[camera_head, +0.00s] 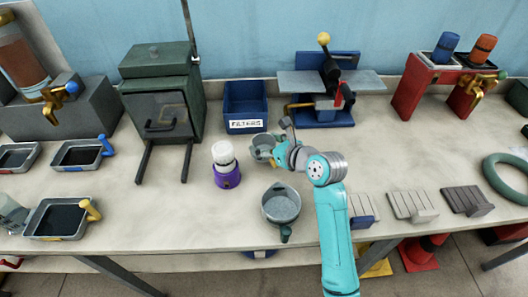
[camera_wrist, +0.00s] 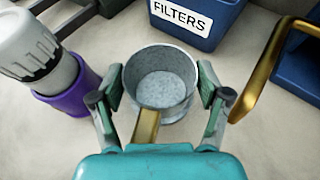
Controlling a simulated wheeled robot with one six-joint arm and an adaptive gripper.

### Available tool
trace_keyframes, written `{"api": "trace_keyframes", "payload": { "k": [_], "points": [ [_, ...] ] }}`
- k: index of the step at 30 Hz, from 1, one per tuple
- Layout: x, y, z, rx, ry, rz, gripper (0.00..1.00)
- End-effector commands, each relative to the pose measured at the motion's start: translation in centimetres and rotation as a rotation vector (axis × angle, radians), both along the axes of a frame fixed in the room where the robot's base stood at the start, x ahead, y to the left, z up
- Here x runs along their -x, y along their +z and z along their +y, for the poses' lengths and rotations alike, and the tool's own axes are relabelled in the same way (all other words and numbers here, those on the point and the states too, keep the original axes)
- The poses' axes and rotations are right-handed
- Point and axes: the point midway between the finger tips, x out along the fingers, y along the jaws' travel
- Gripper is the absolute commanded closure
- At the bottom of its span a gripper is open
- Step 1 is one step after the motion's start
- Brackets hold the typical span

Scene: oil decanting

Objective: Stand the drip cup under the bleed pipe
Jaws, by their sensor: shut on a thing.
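A round grey metal cup (camera_wrist: 160,85), open at the top and empty, is between the two fingers of my gripper (camera_wrist: 162,97) in the wrist view. My gripper is shut on it, one finger on each side. A brass-coloured handle (camera_wrist: 147,126) points from the cup toward my wrist. In the head view the cup (camera_head: 260,146) is at the left of my gripper (camera_head: 277,150), partly hidden by it. A bent brass pipe (camera_wrist: 272,66) is to the right of the cup in the wrist view, apart from it. I cannot tell whether the cup touches the bench.
A blue FILTERS bin (camera_head: 246,108) is behind the cup. A purple-based bottle with a white top (camera_head: 225,165) stands to its left. A grey pan with a green handle (camera_head: 281,204) is in front. A blue machine (camera_head: 325,115) stands behind right. The bench between pan and bottle is clear.

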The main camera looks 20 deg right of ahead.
Motion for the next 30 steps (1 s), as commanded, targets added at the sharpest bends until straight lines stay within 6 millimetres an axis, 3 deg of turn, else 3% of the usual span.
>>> {"api": "trace_keyframes", "payload": {
  "k": [9,20,21,24,30],
  "points": [
    [0.1,-3.5,0.0,-0.002,0.0,0.002,0.62],
    [0.0,-3.8,0.0,0.0,0.0,-0.001,0.62],
    [0.0,-3.9,0.0,0.0,0.0,0.0,0.22],
    [0.0,-3.9,0.0,0.0,0.0,0.0,0.0],
    [0.0,-3.9,0.0,0.0,0.0,-0.001,0.0]
  ]
}}
